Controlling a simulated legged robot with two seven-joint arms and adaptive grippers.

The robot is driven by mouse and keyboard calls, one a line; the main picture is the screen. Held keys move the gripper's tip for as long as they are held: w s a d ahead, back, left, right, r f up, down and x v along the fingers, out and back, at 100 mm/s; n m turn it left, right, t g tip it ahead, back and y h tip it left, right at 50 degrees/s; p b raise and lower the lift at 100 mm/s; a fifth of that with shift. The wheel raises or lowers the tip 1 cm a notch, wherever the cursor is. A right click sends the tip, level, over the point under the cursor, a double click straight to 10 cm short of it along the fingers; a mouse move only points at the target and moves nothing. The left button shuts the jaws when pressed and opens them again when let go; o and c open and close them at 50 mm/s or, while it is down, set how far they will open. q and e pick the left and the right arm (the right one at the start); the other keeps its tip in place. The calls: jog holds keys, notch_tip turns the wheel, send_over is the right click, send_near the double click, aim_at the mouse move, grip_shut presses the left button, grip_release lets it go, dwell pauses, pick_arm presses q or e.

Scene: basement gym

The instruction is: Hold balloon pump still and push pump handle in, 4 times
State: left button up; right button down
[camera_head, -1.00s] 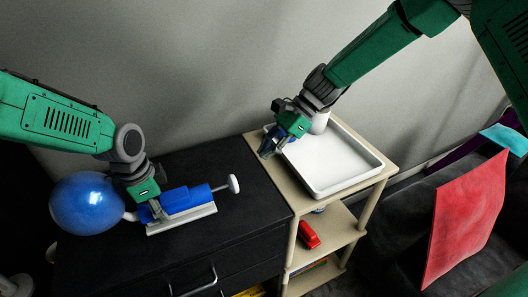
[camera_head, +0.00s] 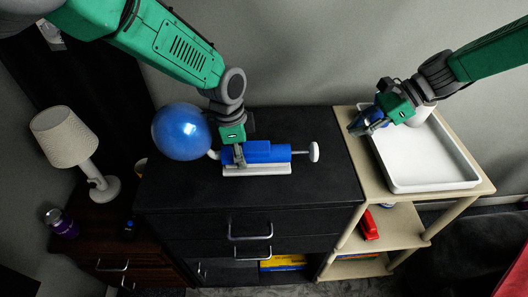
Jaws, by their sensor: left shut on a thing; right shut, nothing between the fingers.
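The blue balloon pump (camera_head: 268,152) lies on its white base (camera_head: 262,169) on top of the black cabinet. Its white handle (camera_head: 314,152) is at the right end, with a length of rod showing outside the body. A blue inflated balloon (camera_head: 181,131) is attached at the pump's left end. My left gripper (camera_head: 239,160) is shut on the pump near its left end; the fingertips are partly hard to make out. My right gripper (camera_head: 362,124) is shut and empty, above the left side of the white tray, to the right of and apart from the handle.
The white tray (camera_head: 432,186) sits on a beige shelf unit (camera_head: 476,193) beside the black cabinet (camera_head: 320,195). A white round object stands in the tray's back. A lamp (camera_head: 64,137) stands at far left. A red object (camera_head: 369,225) lies on the lower shelf. The cabinet top near the handle is clear.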

pick_arm(q)
jog(key=o, duration=1.3)
jog(key=shift+c, duration=0.2)
jog(key=shift+r, duration=0.1)
jog(key=r, duration=0.4)
jog(key=a+r, duration=0.1)
jog(key=r, duration=0.6)
jog(key=shift+w+a+r, duration=0.1)
jog(key=shift+a+r, duration=0.1)
jog(key=shift+r, duration=0.15)
